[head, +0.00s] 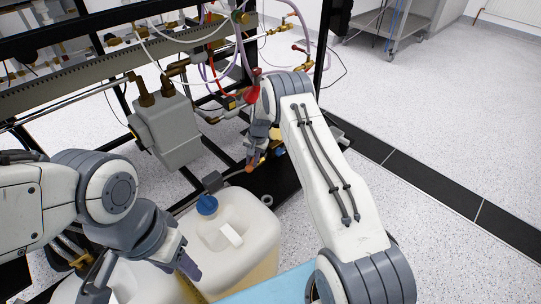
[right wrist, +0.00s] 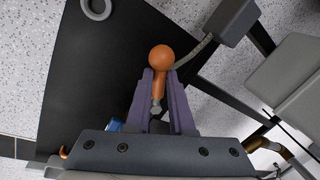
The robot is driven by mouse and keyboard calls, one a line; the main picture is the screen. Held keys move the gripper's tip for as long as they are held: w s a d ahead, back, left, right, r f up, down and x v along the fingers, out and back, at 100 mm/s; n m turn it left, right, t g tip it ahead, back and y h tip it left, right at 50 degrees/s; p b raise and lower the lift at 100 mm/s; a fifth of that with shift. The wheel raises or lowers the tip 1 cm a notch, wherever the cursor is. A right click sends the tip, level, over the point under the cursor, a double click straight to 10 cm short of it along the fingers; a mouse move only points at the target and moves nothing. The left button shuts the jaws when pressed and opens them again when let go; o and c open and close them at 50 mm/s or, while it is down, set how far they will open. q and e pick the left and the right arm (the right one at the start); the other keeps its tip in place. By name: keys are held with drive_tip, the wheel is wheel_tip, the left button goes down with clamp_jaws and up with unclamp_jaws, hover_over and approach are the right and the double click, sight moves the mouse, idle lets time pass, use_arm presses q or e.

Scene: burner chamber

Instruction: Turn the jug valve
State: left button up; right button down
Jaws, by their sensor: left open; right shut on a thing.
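The jug valve shows in the right wrist view as an orange lever with a round ball end (right wrist: 162,58). My right gripper (right wrist: 159,76) is shut on the lever below the ball, a purple finger on each side. In the head view the right gripper (head: 256,158) is low at the frame, behind the jug, with the orange valve (head: 250,168) partly hidden by it. The white jug (head: 240,222) with a blue cap (head: 207,205) stands in front. My left gripper (head: 142,276) is open and empty at the lower left, near the jugs.
A black frame with pipes, hoses and a grey box (head: 168,132) stands behind the jug. A red part (head: 252,93) hangs near my right arm. A dark floor strip (head: 425,186) runs to the right. The speckled floor (head: 440,110) on the right is clear.

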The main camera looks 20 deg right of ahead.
use_arm(q)
drive_tip(key=shift+w+d+f+b, duration=0.1)
drive_tip(key=shift+d+f+b, duration=0.1)
drive_tip(key=shift+f+b, duration=0.4)
drive_tip(key=shift+d+f+b, duration=0.15)
drive_tip(key=shift+f+b, duration=0.3)
drive_tip(key=shift+b, duration=0.2)
use_arm(e)
drive_tip(key=d+n+g, duration=0.2)
drive_tip(key=d+n, duration=0.4)
drive_tip(key=n, duration=0.6)
drive_tip(key=shift+s+d+n, duration=0.3)
drive_tip(key=shift+s, duration=0.1)
drive_tip(key=c, duration=0.8)
unclamp_jaws()
drive_tip(key=shift+d, duration=0.1)
